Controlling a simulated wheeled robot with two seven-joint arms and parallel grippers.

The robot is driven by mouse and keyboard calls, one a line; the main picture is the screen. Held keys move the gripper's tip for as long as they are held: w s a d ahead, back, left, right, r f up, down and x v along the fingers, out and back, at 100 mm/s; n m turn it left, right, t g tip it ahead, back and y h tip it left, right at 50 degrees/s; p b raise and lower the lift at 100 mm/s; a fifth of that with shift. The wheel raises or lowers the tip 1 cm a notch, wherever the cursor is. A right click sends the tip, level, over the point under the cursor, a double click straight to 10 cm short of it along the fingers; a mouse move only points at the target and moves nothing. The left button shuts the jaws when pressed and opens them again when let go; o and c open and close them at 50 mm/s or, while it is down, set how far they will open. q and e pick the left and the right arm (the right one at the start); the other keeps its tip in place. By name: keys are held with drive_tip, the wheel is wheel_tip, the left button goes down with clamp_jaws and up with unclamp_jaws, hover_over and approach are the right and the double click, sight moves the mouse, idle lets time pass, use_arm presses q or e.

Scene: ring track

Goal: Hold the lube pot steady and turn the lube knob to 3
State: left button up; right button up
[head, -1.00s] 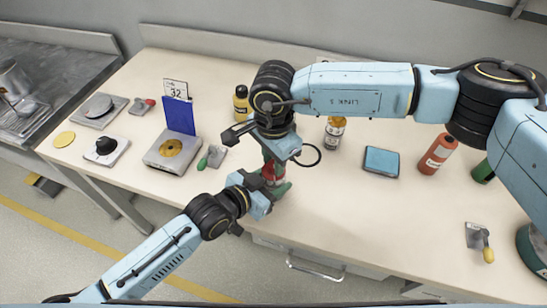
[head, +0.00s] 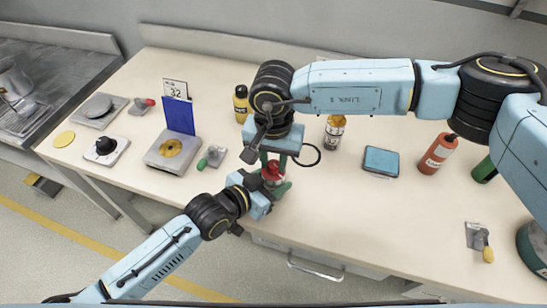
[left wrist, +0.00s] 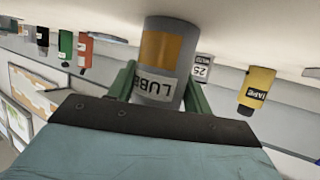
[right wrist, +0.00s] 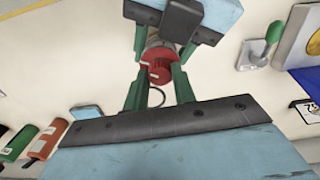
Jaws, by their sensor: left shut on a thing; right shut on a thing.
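The lube pot (left wrist: 163,55) is a grey cylinder with an orange band and a LUBE label, upside down in the left wrist view. My left gripper (left wrist: 158,92) is shut around its body, one green finger on each side. The red lube knob (right wrist: 158,68) tops the pot and also shows in the head view (head: 272,173). My right gripper (right wrist: 159,82) comes from above and is shut on the knob, its green fingers on opposite sides. The knob's marks and its setting cannot be read. In the head view the grippers hide most of the pot.
A yellow bottle (head: 241,104) and a brown bottle (head: 334,132) stand behind. A blue box (head: 381,161) lies right.

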sight(274, 164)
idle(0.4)
drive_tip(key=o, duration=1)
wheel_tip(274, 164, up, 12)
drive_tip(key=shift+r, duration=0.1)
